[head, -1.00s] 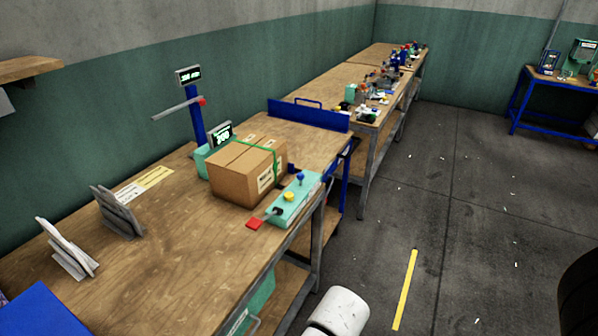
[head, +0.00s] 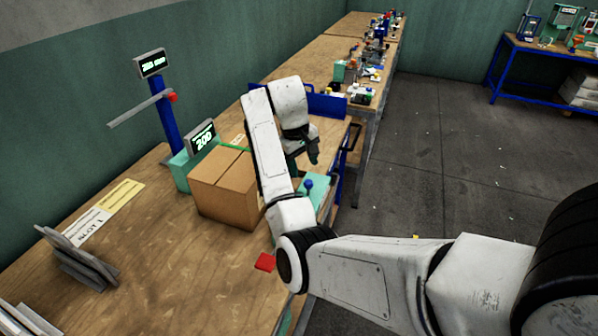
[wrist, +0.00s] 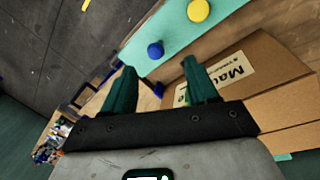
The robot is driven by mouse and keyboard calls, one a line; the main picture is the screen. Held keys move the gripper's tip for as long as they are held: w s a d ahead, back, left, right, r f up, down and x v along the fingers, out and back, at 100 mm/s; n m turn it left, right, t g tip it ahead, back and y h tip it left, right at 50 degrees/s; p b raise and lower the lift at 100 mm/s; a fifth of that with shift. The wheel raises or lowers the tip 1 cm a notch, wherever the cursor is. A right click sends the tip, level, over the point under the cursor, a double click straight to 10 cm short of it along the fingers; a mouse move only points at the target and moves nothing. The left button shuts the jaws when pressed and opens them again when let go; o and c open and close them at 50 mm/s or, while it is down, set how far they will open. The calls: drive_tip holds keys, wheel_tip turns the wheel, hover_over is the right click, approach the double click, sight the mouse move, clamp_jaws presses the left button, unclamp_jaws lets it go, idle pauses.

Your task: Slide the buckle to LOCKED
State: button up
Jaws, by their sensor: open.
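A teal strap device (head: 321,191) lies at the table's edge, right of the cardboard box; my arm hides much of it in the head view. Its blue knob (head: 308,184) shows beside my arm, and a red end piece (head: 265,262) sticks out at the near side. In the wrist view the teal plate (wrist: 180,38) carries the blue knob (wrist: 155,50) and a yellow knob (wrist: 199,10). I cannot tell which part is the buckle, and no LOCKED mark is readable. My gripper (head: 312,160) is open and empty, above the device's far end; its fingers (wrist: 160,78) point toward the blue knob, apart from it.
The cardboard box (head: 222,188), with a green strap, stands close to the device. Behind it are a teal scale with a display (head: 201,136) and a blue post (head: 166,105). Grey plates (head: 78,255) stand at the left.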

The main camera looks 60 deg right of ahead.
sight(308, 181)
drive_tip(key=x, duration=0.3)
drive_tip(key=d+x, duration=0.1)
drive_tip(key=x, duration=0.2)
drive_tip(key=w+x, duration=0.1)
drive_tip(key=x, duration=0.2)
drive_tip(key=shift+s+d+f+b, duration=0.15)
drive_tip(key=shift+d+f+b, duration=0.15)
drive_tip(key=shift+d, duration=0.05)
drive_tip(key=shift+c, duration=0.4)
clamp_jaws()
